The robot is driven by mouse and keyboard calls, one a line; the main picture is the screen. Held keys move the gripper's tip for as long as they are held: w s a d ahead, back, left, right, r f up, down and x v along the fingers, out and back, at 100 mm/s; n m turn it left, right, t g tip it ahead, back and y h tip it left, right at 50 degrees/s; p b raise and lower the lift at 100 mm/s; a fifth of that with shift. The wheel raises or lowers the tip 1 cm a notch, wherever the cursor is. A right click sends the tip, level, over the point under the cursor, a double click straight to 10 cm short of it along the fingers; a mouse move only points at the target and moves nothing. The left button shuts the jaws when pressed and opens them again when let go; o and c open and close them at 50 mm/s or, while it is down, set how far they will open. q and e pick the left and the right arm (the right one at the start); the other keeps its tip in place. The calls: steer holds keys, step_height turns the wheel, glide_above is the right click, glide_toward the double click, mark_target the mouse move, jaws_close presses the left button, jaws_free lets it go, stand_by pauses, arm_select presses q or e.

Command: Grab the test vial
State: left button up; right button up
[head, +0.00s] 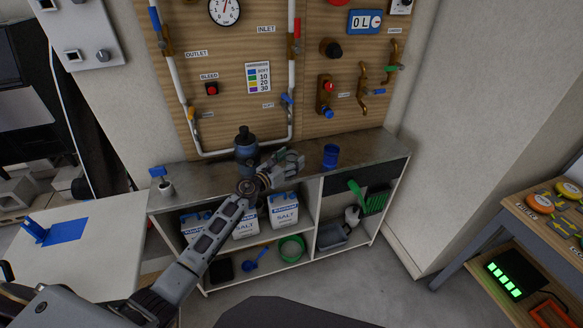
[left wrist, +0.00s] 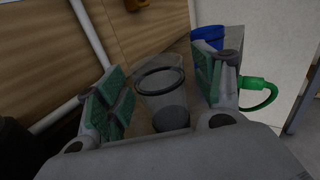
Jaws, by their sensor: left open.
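A clear, round vial (left wrist: 160,98) with a dark band near its rim stands between the fingers of my left gripper (left wrist: 155,85) in the left wrist view. The green finger pads are apart, one on each side of it, and the gripper is open. In the head view my left gripper (head: 290,162) is just above the grey counter top, reaching in from the left. There I cannot make out the vial clearly behind the fingers. My right gripper is not in view.
A blue cup (head: 330,156) stands to the right of my left gripper. A dark bottle-shaped object (head: 245,146) stands close on its left, near the pipes. A wooden panel (head: 225,105) with valves rises behind the counter. Salt bags (head: 284,208) sit on the shelf below.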

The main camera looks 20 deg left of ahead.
arm_select(q)
steer(key=shift+c, duration=0.2)
steer(key=c, duration=1.1)
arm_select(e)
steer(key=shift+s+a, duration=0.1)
arm_select(q)
steer(key=shift+r, duration=0.2)
steer(key=shift+r+p, duration=0.4)
steer(key=shift+r, duration=0.05)
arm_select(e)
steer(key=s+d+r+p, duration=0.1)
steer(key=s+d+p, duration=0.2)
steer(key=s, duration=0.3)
arm_select(q)
steer(key=shift+r+p, duration=1.8)
steer(key=shift+r, duration=2.6)
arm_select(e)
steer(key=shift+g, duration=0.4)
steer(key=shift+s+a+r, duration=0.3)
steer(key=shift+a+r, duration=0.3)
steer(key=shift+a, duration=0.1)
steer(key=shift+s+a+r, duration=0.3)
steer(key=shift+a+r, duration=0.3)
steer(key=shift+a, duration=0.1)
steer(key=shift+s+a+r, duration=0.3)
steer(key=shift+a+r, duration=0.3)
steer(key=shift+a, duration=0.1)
